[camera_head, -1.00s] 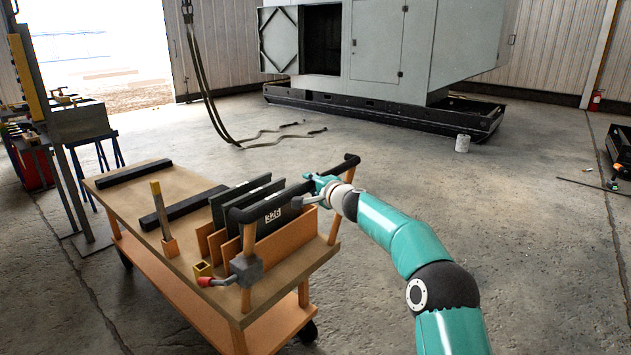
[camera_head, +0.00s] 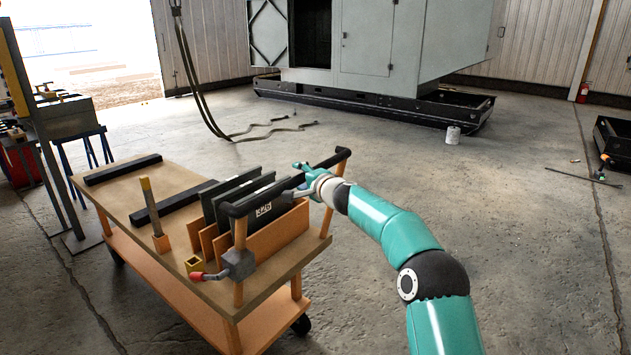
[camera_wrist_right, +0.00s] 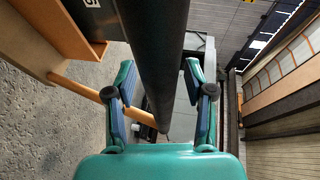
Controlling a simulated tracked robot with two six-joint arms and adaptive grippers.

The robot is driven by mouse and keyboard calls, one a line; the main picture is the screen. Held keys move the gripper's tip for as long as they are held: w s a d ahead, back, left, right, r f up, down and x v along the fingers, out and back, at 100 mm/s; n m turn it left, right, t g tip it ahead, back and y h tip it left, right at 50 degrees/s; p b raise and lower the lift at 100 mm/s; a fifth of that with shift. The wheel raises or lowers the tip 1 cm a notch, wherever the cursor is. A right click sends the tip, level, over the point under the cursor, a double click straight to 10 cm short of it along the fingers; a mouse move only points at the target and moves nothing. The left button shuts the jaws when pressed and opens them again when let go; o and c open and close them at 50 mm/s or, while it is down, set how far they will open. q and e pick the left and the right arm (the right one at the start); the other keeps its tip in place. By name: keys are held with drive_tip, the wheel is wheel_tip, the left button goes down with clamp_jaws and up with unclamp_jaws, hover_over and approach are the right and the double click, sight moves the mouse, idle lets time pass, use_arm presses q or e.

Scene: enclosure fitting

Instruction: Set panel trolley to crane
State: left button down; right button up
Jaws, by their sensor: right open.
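The panel trolley (camera_head: 130,220) is a wooden two-deck cart with a black push bar (camera_head: 325,162) on orange posts. Dark panels (camera_head: 240,185) stand upright in its orange slotted rack, the nearest with a white number label. My right gripper (camera_head: 303,181) is at the push bar, near its far end. In the right wrist view the black bar (camera_wrist_right: 158,45) runs between the two open, teal-backed fingers (camera_wrist_right: 160,85); whether they touch it I cannot tell. Slings (camera_head: 190,75) hang from above at the back left, perhaps the crane's. My left gripper is out of view.
A large grey enclosure (camera_head: 365,40) stands on a black skid at the back. Blue trestles (camera_head: 80,150) stand left of the trolley. A dark crate (camera_head: 612,140) is at far right. The concrete floor between is mostly open.

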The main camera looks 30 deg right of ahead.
drive_tip(key=s+r, duration=0.2)
drive_tip(key=s, duration=0.9)
drive_tip(key=shift+s+a, duration=0.3)
drive_tip(key=shift+a, duration=0.1)
